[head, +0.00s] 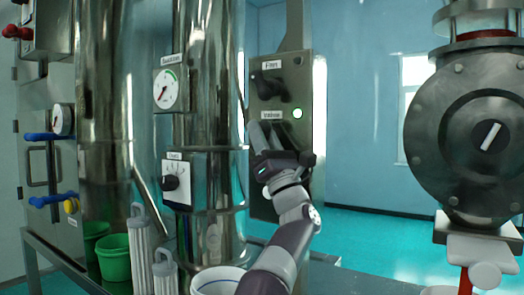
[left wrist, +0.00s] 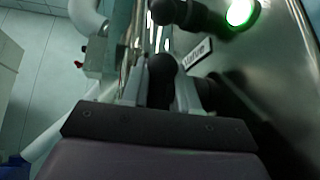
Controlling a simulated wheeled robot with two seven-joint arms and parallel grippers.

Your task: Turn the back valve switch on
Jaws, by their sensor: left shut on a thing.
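The metal control panel (head: 262,200) stands at the middle of the head view, with a black switch (head: 268,88) near its top and a lit green lamp (head: 297,113) below it. My left gripper (head: 262,134) is at the panel, just under the lower label. In the left wrist view, its fingers (left wrist: 160,90) are shut on a black valve switch knob (left wrist: 161,68), beneath a label that appears to read "Valve" (left wrist: 195,55). The gripper hides this knob in the head view. The lit lamp (left wrist: 240,12) also shows there. My right gripper is not in view.
A steel column with a gauge (head: 166,89) and a lower knob plate (head: 176,182) stands left of the panel. A large round metal housing (head: 465,140) is at the right. Green buckets (head: 115,258) and white cylinders (head: 142,255) stand at the lower left.

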